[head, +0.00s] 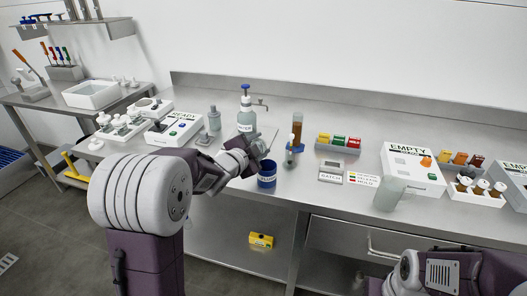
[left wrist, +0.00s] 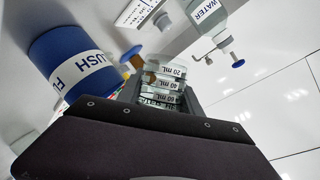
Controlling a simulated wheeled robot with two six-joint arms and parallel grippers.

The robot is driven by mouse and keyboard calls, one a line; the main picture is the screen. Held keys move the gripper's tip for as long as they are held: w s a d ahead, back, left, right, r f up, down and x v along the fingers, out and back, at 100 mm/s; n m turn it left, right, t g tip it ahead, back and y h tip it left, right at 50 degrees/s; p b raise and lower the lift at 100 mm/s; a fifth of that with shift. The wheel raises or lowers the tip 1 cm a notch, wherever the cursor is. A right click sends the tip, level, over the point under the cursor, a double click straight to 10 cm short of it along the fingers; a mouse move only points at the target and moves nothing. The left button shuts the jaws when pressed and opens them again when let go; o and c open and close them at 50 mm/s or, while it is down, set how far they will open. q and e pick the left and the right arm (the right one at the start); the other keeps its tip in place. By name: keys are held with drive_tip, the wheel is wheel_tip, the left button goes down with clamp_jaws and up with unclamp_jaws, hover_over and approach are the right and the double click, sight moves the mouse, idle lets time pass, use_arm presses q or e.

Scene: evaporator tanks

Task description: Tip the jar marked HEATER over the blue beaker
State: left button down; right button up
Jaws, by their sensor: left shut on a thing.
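My left gripper (head: 261,150) is shut on a small clear jar (left wrist: 163,82) with 20, 40 and 60 mL marks. A further label line on the jar is mostly hidden by the gripper, so I cannot read HEATER. The blue beaker (head: 267,174) stands on the bench just below and in front of the gripper. In the left wrist view the beaker (left wrist: 75,62) carries a white FLUSH band and lies left of the jar, apart from it in the picture. The jar's exact tilt is unclear. Part of my right arm shows at bottom right; its fingers are not clear.
A WATER bottle (head: 246,115) with a tap stands behind the gripper. An amber-filled cylinder (head: 297,130) stands to the right. A READY box (head: 174,128) is to the left, and an EMPTY box (head: 412,168) and clear vessel (head: 389,193) to the right. The bench's front edge is close to the beaker.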

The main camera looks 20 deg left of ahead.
use_arm(q)
drive_tip(key=shift+r+p, duration=0.1)
drive_tip(key=shift+p, duration=0.6)
drive_tip(key=shift+n+p, duration=0.4)
drive_tip(key=shift+p, duration=0.05)
drive_tip(key=shift+f+g, duration=0.3)
drive_tip(key=shift+f, duration=0.05)
drive_tip(key=shift+r+n+h+p, duration=0.1)
drive_tip(key=shift+n+h+p, duration=0.2)
drive_tip(key=shift+p, duration=0.5)
drive_tip(key=shift+f+p, duration=0.2)
drive_tip(key=shift+p, duration=0.2)
drive_tip(key=shift+f+n, duration=0.15)
drive_tip(key=shift+n, duration=0.15)
drive_tip(key=shift+s, duration=0.1)
